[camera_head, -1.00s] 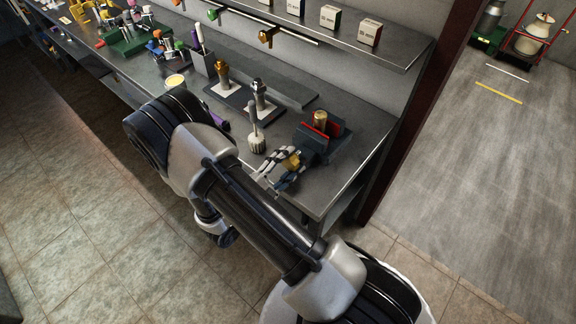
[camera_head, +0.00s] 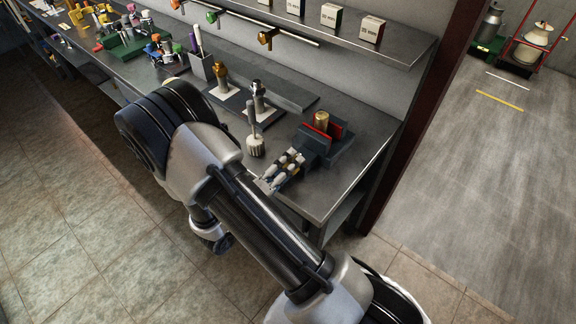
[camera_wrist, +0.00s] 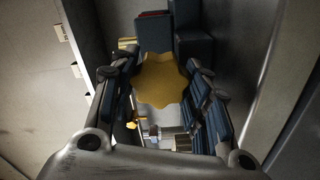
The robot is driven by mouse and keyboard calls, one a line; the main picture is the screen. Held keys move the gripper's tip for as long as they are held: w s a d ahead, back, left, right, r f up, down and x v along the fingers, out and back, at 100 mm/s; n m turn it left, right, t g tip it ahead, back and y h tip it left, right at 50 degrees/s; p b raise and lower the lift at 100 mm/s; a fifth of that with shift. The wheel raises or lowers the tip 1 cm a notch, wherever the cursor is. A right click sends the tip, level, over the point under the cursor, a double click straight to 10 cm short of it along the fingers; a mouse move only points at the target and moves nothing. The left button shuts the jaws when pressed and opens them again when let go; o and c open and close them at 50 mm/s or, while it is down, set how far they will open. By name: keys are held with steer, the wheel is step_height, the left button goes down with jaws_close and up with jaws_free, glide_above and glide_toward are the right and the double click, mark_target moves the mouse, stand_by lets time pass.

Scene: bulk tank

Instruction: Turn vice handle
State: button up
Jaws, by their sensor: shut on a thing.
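The vice (camera_head: 318,148) stands at the right end of the steel bench, dark blue-grey with red jaw faces. A brass cylinder (camera_head: 321,119) stands upright between its jaws. My gripper (camera_head: 287,166) is at the vice's near-left side. In the wrist view, the yellow lobed vice handle (camera_wrist: 163,79) lies between the fingers of my gripper (camera_wrist: 166,92), which is shut on it. The vice body (camera_wrist: 190,45) shows behind the handle there. In the head view the fingers mostly cover the handle.
A white brush (camera_head: 255,146) stands upright just left of my gripper. A shelf (camera_head: 390,48) with small boxes runs above the bench. The bench's front right corner is clear.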

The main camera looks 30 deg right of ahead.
steer(key=m, duration=0.4)
steer(key=shift+m, duration=2.1)
steer(key=o, duration=1.1)
steer(key=v, duration=1.2)
steer(key=shift+c, duration=0.6)
